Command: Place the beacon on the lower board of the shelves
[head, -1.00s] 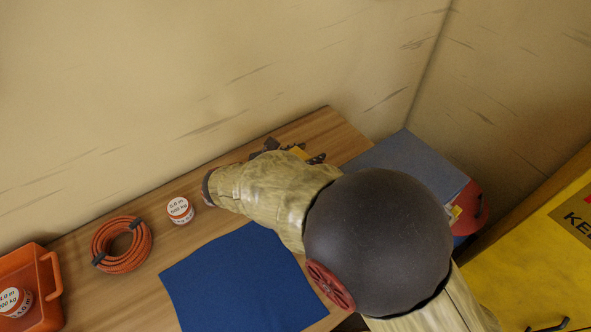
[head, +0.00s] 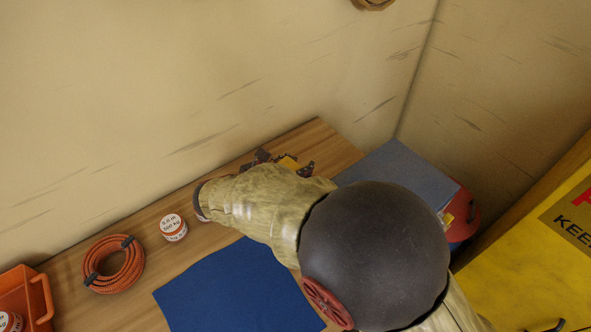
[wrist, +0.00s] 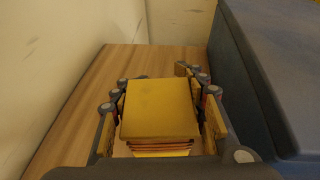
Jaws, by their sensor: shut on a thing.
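My gripper (head: 278,161) is above the far right part of the wooden table, beyond my arm in the head view. It also shows in the wrist view (wrist: 160,95), with a finger on each side of a yellow, box-shaped thing that I take to be the beacon (wrist: 158,106). The gripper is shut on it. Red and pale layers show along its near edge. In the head view only a small yellow patch of the beacon (head: 289,163) shows between the dark fingers. I cannot tell whether it touches the table. I cannot make out the shelves.
The wooden table (head: 325,150) holds a blue cloth (head: 235,290), an orange rope coil (head: 114,264), a white-and-orange labelled tub (head: 173,228) and an orange crate (head: 42,298). A blue-grey box (head: 400,170) stands right of the gripper. A yellow cabinet (head: 530,275) is at right.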

